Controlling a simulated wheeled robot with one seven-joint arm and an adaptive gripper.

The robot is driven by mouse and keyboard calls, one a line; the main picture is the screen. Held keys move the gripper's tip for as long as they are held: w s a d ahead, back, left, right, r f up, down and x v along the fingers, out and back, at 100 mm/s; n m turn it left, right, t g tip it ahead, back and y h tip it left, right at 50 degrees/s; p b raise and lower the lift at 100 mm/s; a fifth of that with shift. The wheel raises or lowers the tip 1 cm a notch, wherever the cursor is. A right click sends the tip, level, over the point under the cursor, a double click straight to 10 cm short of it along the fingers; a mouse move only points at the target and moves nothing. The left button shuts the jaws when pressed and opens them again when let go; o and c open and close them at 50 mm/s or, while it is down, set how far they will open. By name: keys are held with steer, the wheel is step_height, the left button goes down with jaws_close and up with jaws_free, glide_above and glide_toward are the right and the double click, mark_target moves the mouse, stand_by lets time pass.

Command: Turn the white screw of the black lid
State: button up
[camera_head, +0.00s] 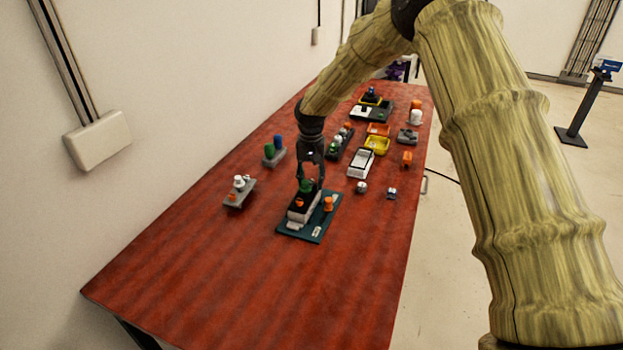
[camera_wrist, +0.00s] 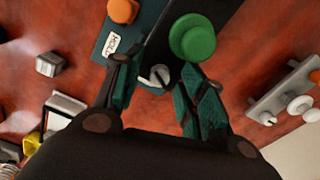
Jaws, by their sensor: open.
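The white screw (camera_wrist: 158,75), round with a dark slot, shows between my fingers in the wrist view. It sits at the black lid (camera_wrist: 162,46), beside a green knob (camera_wrist: 193,38). My gripper (camera_wrist: 155,73) is open, one finger on each side of the screw, with no clear contact. In the head view my gripper (camera_head: 310,182) points down over the black-topped box on a teal board (camera_head: 318,229). The screw cannot be made out there, and my fingers partly cover the box.
An orange knob (camera_wrist: 123,10) stands on the board beside a white label (camera_wrist: 112,43). A grey base with white knobs (camera_head: 239,190) lies to the left. A white tray (camera_head: 361,164) and yellow bin (camera_head: 377,146) stand behind. The red table (camera_head: 230,285) is clear in front.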

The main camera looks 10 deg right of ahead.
mark_target(311, 181)
step_height(311, 181, up, 12)
stand_by(0.6)
steer(key=shift+f+m+p, duration=1)
steer(key=shift+f+p, duration=0.85)
steer(key=shift+f, duration=0.15)
steer(key=shift+f+m+p, duration=1)
steer(key=shift+f+p, duration=0.85)
steer(key=shift+f, duration=0.2)
steer(key=shift+f+m+p, duration=1)
steer(key=shift+f+p, duration=0.85)
steer(key=shift+f, duration=0.15)
jaws_close()
